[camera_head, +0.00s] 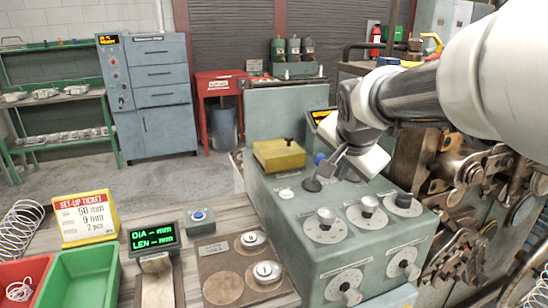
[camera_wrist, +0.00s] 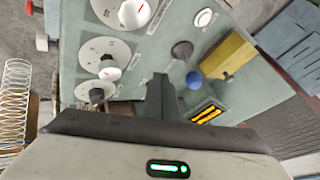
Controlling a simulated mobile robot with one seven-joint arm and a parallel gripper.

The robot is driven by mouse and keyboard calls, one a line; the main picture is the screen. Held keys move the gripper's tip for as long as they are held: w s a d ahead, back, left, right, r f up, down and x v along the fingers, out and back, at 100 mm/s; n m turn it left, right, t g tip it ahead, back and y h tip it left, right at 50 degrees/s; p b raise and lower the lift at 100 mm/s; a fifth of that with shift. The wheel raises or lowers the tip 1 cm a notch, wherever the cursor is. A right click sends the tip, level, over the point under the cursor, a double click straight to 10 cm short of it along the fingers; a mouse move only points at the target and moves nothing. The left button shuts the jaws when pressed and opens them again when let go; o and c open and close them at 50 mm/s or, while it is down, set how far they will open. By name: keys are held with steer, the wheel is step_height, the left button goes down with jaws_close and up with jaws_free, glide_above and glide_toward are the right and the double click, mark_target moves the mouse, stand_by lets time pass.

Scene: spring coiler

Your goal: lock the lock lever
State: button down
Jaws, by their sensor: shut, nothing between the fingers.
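My gripper (camera_head: 326,167) is shut and empty, low over the grey-green control console (camera_head: 262,205). Its dark fingers also show in the wrist view (camera_wrist: 162,92). A dark round-based control (camera_head: 312,184), which may be the lock lever, stands on the console top at the fingertips; I cannot tell whether they touch. In the wrist view a dark round knob (camera_wrist: 182,50) stands apart from the fingers in the picture. A yellow block (camera_head: 279,155) with a black knob (camera_head: 289,141) sits behind. No lever is clearly labelled as the lock.
Several dials line the console's front, including a white-knobbed one (camera_head: 326,222). A blue button (camera_wrist: 193,79) and an amber display (camera_wrist: 207,113) are close to my fingers. Metal machinery (camera_head: 470,185) stands right. A green bin (camera_head: 82,278) and set-up ticket (camera_head: 85,217) are left.

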mark_target(319, 154)
steer(key=w, duration=0.1)
steer(key=w+a, duration=0.2)
steer(key=shift+w+r, duration=0.2)
steer(key=shift+r, duration=0.15)
steer(key=w+r+g+p, duration=0.1)
steer(key=p, duration=0.3)
steer(key=w+a+r+g+p, duration=0.1)
steer(key=w+p, duration=0.1)
steer(key=p, duration=0.3)
steer(key=w+r+g+h+p, duration=0.1)
steer(key=g+p, duration=0.1)
steer(key=p, duration=0.2)
steer(key=shift+w+a+r+n, duration=0.25)
steer(key=shift+n, duration=0.15)
steer(key=p, duration=0.2)
steer(key=w+g+p, duration=0.1)
steer(key=p, duration=0.1)
steer(key=shift+w+a+h, duration=0.25)
steer(key=shift+h, duration=0.05)
steer(key=shift+w+a+f+g+p, duration=0.25)
steer(key=shift+w+g+p, duration=0.15)
steer(key=shift+w+p, duration=0.3)
steer(key=shift+w+a+f+g+p, duration=0.2)
steer(key=shift+w+g+p, duration=0.2)
steer(key=shift+w+p, duration=0.3)
